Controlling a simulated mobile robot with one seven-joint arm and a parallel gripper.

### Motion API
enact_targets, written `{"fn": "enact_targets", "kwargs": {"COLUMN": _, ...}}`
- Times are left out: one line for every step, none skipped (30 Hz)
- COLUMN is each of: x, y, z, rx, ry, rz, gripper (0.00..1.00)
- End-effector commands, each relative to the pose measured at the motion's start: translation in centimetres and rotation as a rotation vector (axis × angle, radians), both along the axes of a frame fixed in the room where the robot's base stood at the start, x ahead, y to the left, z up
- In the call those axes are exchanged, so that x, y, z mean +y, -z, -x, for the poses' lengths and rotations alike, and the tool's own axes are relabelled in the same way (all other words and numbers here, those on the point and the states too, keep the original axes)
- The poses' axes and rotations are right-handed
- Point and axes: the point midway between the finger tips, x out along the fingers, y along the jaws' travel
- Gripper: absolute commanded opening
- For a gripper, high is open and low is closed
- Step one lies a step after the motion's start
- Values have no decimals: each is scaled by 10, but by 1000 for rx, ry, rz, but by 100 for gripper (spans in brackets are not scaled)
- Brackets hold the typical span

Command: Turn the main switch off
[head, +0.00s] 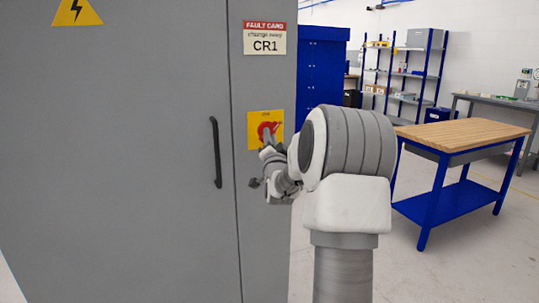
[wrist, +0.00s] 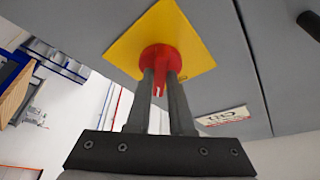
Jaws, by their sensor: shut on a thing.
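The main switch is a red rotary knob (head: 265,127) on a yellow plate (head: 252,138), on the grey cabinet's right-hand panel. In the wrist view the red knob (wrist: 158,53) sits in the middle of the yellow plate (wrist: 190,24), with its grip bar pointing out between my fingers. My gripper (head: 268,138) reaches in from the right at the switch. In the wrist view my gripper (wrist: 160,80) has one finger on each side of the red bar and is shut on it. The marking on the plate is too small to read, and my arm partly hides the plate's lower right.
The grey cabinet (head: 130,170) fills the left, with a black door handle (head: 216,152) left of the switch. A fault card reading CR1 (head: 264,39) is above the switch. A wood-topped blue workbench (head: 462,133) stands at the right, with open floor before it.

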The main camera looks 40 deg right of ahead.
Motion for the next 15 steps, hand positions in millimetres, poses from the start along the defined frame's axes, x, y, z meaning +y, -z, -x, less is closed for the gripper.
{"fn": "enact_targets", "kwargs": {"x": 0, "y": 9, "z": 0, "rx": 7, "ry": -1, "rz": 39, "gripper": 0}}
{"fn": "enact_targets", "kwargs": {"x": 0, "y": 9, "z": 0, "rx": 12, "ry": 1, "rz": 63, "gripper": 0}}
{"fn": "enact_targets", "kwargs": {"x": 0, "y": 9, "z": 0, "rx": 20, "ry": 0, "rz": 94, "gripper": 0}}
{"fn": "enact_targets", "kwargs": {"x": -1, "y": 9, "z": 1, "rx": 25, "ry": 1, "rz": 116, "gripper": 0}}
{"fn": "enact_targets", "kwargs": {"x": -1, "y": 9, "z": 1, "rx": 32, "ry": 1, "rz": 141, "gripper": 0}}
{"fn": "enact_targets", "kwargs": {"x": -1, "y": 10, "z": 0, "rx": 39, "ry": 0, "rz": 173, "gripper": 0}}
{"fn": "enact_targets", "kwargs": {"x": -2, "y": 10, "z": 0, "rx": 45, "ry": 0, "rz": 197, "gripper": 0}}
{"fn": "enact_targets", "kwargs": {"x": -2, "y": 9, "z": 1, "rx": 51, "ry": 0, "rz": 222, "gripper": 0}}
{"fn": "enact_targets", "kwargs": {"x": -2, "y": 10, "z": 0, "rx": 60, "ry": 1, "rz": 257, "gripper": 0}}
{"fn": "enact_targets", "kwargs": {"x": -3, "y": 10, "z": 1, "rx": 65, "ry": 1, "rz": 282, "gripper": 0}}
{"fn": "enact_targets", "kwargs": {"x": -3, "y": 10, "z": 1, "rx": 71, "ry": 1, "rz": 309, "gripper": 0}}
{"fn": "enact_targets", "kwargs": {"x": -3, "y": 10, "z": 1, "rx": 80, "ry": 2, "rz": 344, "gripper": 0}}
{"fn": "enact_targets", "kwargs": {"x": -4, "y": 10, "z": 1, "rx": 88, "ry": 2, "rz": 372, "gripper": 0}}
{"fn": "enact_targets", "kwargs": {"x": -4, "y": 10, "z": 1, "rx": 94, "ry": 1, "rz": 397, "gripper": 0}}
{"fn": "enact_targets", "kwargs": {"x": -4, "y": 9, "z": 1, "rx": 101, "ry": 0, "rz": 432, "gripper": 0}}
